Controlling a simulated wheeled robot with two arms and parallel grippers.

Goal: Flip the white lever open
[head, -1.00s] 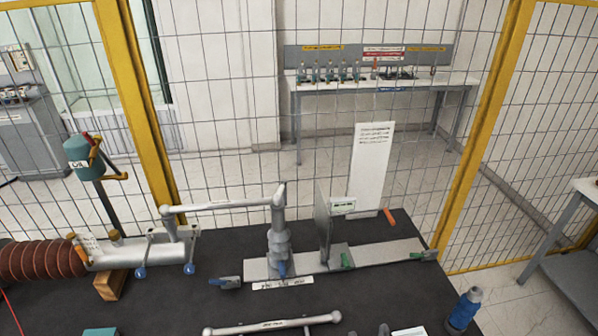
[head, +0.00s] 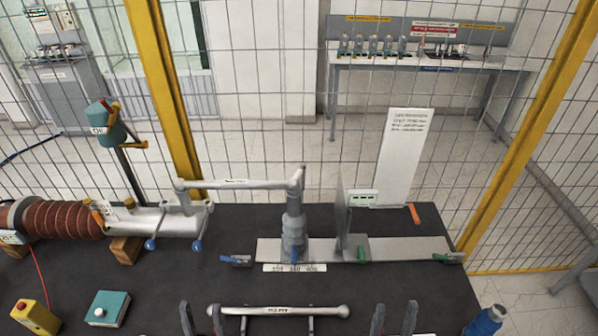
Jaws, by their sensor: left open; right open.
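No part is plainly marked as the white lever. A pale grey-white bar (head: 237,184) lies level, from the top of an upright grey post (head: 294,225) to the end of the white horizontal tube (head: 165,222) on the left. A second pale bar with ball ends (head: 280,311) lies on the dark table near the front edge. My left gripper (head: 201,318) is open and empty at the bottom edge, by the left end of this second bar. My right gripper (head: 394,318) is open and empty, to the right of it. Only the fingers show.
A ribbed brown bushing (head: 62,216) lies at the left. A teal box (head: 108,308), a yellow box with a red button (head: 36,316) and a blue bottle (head: 485,321) stand near the front. A grey plate (head: 405,249) supports the post. A wire fence (head: 330,170) closes off the back.

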